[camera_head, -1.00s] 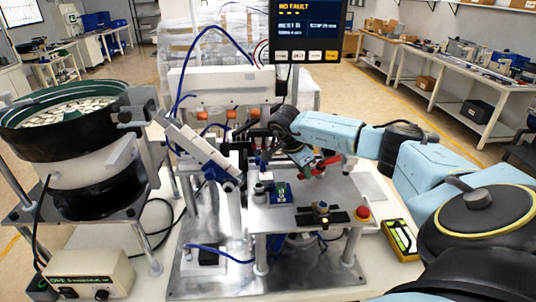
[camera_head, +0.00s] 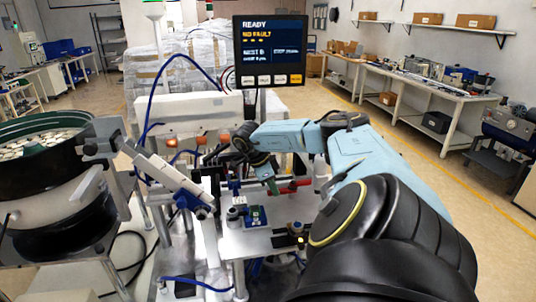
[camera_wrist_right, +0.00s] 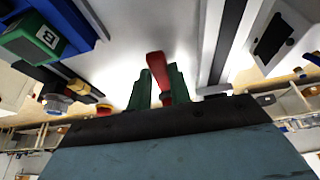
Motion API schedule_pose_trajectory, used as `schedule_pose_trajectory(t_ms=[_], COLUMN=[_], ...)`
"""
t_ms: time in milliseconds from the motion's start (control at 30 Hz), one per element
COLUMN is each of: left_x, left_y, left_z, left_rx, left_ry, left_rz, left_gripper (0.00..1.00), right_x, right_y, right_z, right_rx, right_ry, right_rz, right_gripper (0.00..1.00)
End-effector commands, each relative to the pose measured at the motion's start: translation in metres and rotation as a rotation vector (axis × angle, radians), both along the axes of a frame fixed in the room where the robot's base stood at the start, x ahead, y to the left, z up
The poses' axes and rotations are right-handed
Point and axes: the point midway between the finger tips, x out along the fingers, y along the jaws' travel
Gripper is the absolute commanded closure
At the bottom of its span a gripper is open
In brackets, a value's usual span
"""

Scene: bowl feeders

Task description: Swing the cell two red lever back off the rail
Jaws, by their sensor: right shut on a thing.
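The red lever (camera_head: 292,186) shows in the head view above the metal plate of the middle station. My right gripper (camera_head: 272,187) is at the lever's left end, reaching down over the plate. In the right wrist view the red lever (camera_wrist_right: 156,66) stands up between the two green fingertips (camera_wrist_right: 162,86), and the gripper is shut on it. The lever's pivot is hidden. I cannot tell from these views whether the lever touches the rail. My left gripper is not in view.
A bowl feeder (camera_head: 45,150) stands at the left, with a slanted white chute (camera_head: 165,170) toward the station. A blue fixture (camera_head: 254,215) sits on the plate near the gripper. A display (camera_head: 270,50) hangs behind. My right arm covers the right front.

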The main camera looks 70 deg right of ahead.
Motion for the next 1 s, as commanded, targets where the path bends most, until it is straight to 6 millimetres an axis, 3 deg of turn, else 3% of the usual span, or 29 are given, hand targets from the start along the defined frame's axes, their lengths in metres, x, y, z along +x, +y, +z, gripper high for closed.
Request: schedule_pose_trajectory(t_ms=[200, 233, 367, 733, 867, 1000], left_x=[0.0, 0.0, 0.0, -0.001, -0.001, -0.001], left_y=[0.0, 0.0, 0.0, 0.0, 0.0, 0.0], left_z=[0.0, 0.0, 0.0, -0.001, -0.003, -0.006], left_rx=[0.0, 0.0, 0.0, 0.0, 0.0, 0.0], left_ry=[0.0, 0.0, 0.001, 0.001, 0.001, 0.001], left_rz=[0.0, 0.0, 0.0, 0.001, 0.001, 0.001], left_gripper=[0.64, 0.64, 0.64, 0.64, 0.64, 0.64], right_x=[0.001, 0.001, 0.001, 0.003, 0.009, 0.019], right_y=[-0.001, -0.001, 0.0, 0.001, 0.004, 0.011], right_z=[0.001, 0.001, 0.0, 0.005, 0.02, 0.049], right_rx=[-0.004, -0.004, -0.003, -0.002, -0.003, -0.003], right_ry=[0.0, 0.0, 0.0, -0.001, -0.003, -0.007], right_rz=[-0.006, -0.006, -0.004, -0.001, 0.0, -0.001], right_gripper=[1.0, 0.76, 0.59, 0.58, 0.58, 0.58])
